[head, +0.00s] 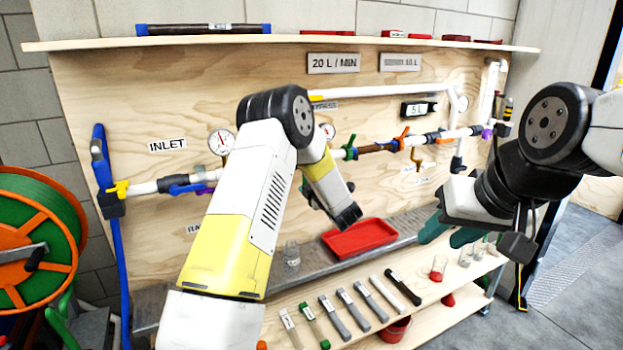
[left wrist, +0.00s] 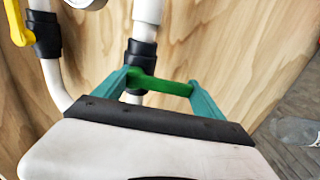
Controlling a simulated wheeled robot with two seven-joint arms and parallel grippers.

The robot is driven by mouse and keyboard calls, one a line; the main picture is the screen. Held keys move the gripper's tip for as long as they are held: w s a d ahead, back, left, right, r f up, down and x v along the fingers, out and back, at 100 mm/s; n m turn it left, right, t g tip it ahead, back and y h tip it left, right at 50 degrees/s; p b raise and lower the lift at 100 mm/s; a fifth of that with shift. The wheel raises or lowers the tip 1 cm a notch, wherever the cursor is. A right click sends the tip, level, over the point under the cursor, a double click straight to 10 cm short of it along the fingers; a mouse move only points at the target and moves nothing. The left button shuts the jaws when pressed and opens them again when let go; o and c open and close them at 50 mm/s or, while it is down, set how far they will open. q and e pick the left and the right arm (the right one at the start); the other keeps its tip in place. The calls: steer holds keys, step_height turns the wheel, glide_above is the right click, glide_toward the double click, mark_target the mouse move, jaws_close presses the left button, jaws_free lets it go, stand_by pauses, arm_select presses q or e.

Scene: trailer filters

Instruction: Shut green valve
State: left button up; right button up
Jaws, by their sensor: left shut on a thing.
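The green valve handle (left wrist: 165,86) shows in the left wrist view as a green bar at a black fitting (left wrist: 139,58) on a white pipe. My left gripper (left wrist: 162,88) has its teal fingers at the two ends of the bar, shut on it. In the head view, my left arm hides these fingers and that handle. My right gripper (head: 448,232) is open and empty in front of the bench, at the right, its two teal fingers apart.
A red tray (head: 358,238) stands on the grey ledge behind my left arm. Several filter tubes (head: 342,317) and small cups lie on the lower shelf. An orange valve (head: 401,139) and gauges (head: 221,142) sit along the pipe. A hose reel (head: 35,235) stands at the left.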

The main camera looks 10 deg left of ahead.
arm_select(q)
steer(key=shift+d+f, duration=0.1)
stand_by(0.4)
steer(key=o, duration=2)
steer(key=shift+o, duration=0.2)
steer(key=v, duration=0.7)
steer(key=shift+s+d, duration=0.2)
steer(key=shift+s, duration=0.15)
